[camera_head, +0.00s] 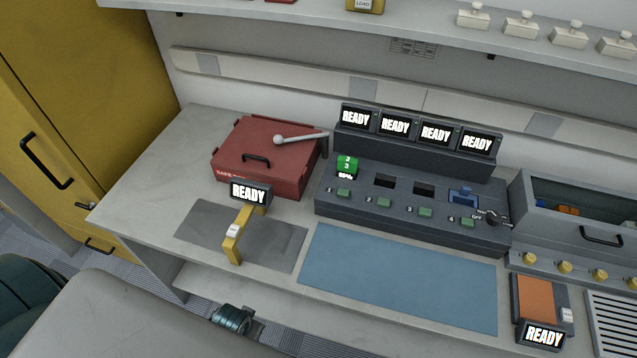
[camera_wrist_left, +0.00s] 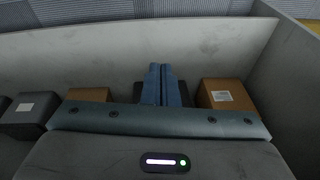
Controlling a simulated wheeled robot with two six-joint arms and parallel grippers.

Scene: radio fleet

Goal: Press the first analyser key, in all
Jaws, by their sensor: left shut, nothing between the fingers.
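The dark blue-grey analyser (camera_head: 395,216) stands on the bench in the head view. It has a row of green keys along its front, numbered from the left. The first analyser key (camera_head: 344,191) is at the left end, below a green block (camera_head: 347,163) in the first bay. The first screen (camera_head: 356,117) reads READY, as do the other screens in its row. No hand covers the key. My left gripper (camera_wrist_left: 162,84) shows only in the left wrist view, shut and empty, away from the analyser. My right gripper is not in view.
A red case (camera_head: 266,158) with a grey lever stands left of the analyser. A blue mat (camera_head: 398,278) lies clear in front. A yellow handle (camera_head: 236,236) stands on a grey mat, by another READY screen. A grey bin (camera_head: 575,215) stands at the right. Brown boxes (camera_wrist_left: 225,94) flank my left gripper.

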